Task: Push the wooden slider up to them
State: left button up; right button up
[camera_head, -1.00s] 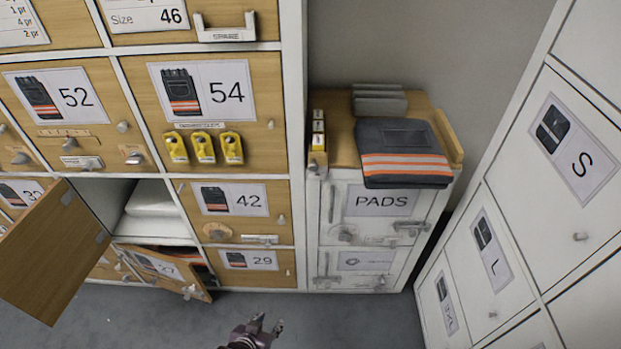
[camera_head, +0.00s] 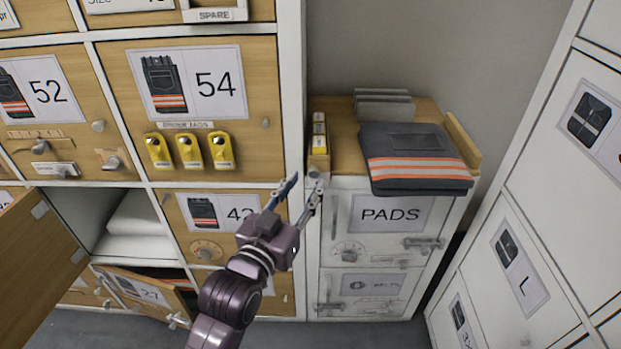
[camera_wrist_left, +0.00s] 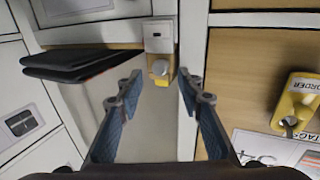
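A narrow wooden channel (camera_head: 318,157) stands at the left edge of the top of the PADS cabinet. Small yellow and dark boxes (camera_head: 319,130) stand in it in a row. A wooden piece at its near end looks like the slider (camera_head: 318,164); I cannot clearly tell it from the channel. A grey knob (camera_head: 314,173) sits at that end and also shows in the left wrist view (camera_wrist_left: 160,68). My left gripper (camera_head: 306,184) is open and empty, just in front of and below this end. In the left wrist view the knob appears between its fingertips (camera_wrist_left: 160,84). My right gripper is out of view.
Folded dark trousers (camera_head: 416,160) with orange stripes lie right of the channel, overhanging the cabinet (camera_head: 340,215). Grey pads (camera_head: 384,104) stand behind. Wooden lockers with yellow tags (camera_head: 190,151) are left. An open door (camera_head: 35,255) juts out lower left. White lockers (camera_head: 560,200) stand right.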

aim_at(312, 174)
pick_arm(q)
jog(key=shift+x, duration=1.95)
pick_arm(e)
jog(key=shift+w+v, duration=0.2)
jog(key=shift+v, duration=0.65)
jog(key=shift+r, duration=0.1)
pick_arm(q)
grip_shut()
